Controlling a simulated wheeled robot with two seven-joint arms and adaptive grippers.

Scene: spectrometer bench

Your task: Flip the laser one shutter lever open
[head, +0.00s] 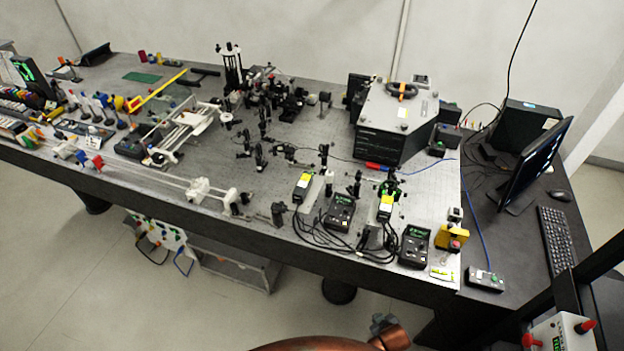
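Two black laser heads with yellow labels stand near the front edge of the optical bench (240,165). Which one is laser one cannot be read. The shutter levers are too small to make out, so their positions cannot be told. Neither gripper shows; only copper-coloured parts of my own body appear at the bottom edge.
A large grey spectrometer housing (398,125) stands behind the lasers. A yellow block with a red button (455,237) sits at the right corner. A monitor (535,165) and keyboard (556,240) are on the side desk. Optics crowd the left.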

